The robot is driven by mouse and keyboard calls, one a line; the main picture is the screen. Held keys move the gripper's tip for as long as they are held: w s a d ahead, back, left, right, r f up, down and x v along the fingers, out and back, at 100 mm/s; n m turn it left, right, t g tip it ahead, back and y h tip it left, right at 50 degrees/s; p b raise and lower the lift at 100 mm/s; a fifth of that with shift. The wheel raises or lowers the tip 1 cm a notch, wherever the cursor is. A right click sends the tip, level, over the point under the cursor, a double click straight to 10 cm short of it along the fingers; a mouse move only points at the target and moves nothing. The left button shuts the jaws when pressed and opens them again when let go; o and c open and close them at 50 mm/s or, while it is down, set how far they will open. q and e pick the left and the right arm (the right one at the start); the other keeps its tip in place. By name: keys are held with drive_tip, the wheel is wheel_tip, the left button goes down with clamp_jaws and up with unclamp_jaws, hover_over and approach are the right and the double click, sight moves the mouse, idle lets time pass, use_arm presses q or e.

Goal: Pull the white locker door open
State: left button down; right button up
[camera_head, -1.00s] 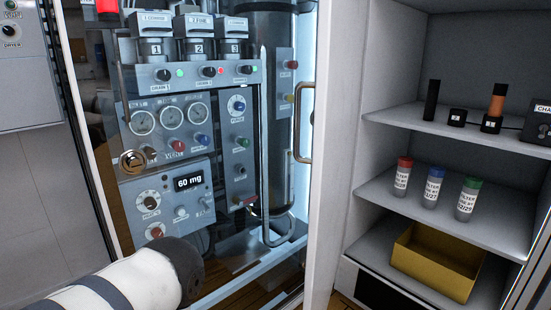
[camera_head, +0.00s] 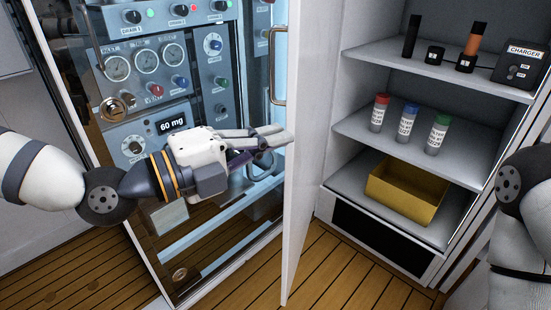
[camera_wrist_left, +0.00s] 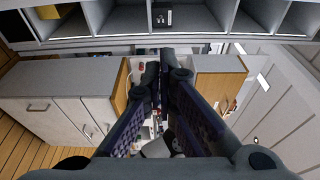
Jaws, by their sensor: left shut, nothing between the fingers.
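The white locker door (camera_head: 311,130) stands swung out, its inner side facing the shelves, so the locker is open. My left gripper (camera_head: 288,137) reaches in from the left with its fingers together and empty. Its tips are at the door's left edge in the head view; I cannot tell whether they touch it. The closed fingers also show in the left wrist view (camera_wrist_left: 166,62). A bronze bar handle (camera_head: 275,65) is left of the door edge, above my gripper; which panel it is fixed to is unclear.
A glass-fronted cabinet with gauges (camera_head: 145,62) stands behind my left arm. The locker shelves hold red, blue and green capped bottles (camera_head: 407,123), a yellow bin (camera_head: 405,192) and a charger (camera_head: 520,66). Part of my right arm is at the right edge. Wooden floor (camera_head: 330,280) is clear below.

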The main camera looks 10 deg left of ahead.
sight(297, 118)
use_arm(q)
drive_tip(key=w+d, duration=0.1)
drive_tip(key=w, duration=0.1)
drive_tip(key=w+d, duration=0.1)
drive_tip(key=w, duration=0.2)
drive_tip(key=w+d, duration=0.1)
drive_tip(key=w, duration=0.1)
drive_tip(key=shift+w+d, duration=0.15)
drive_tip(key=shift+w, duration=0.2)
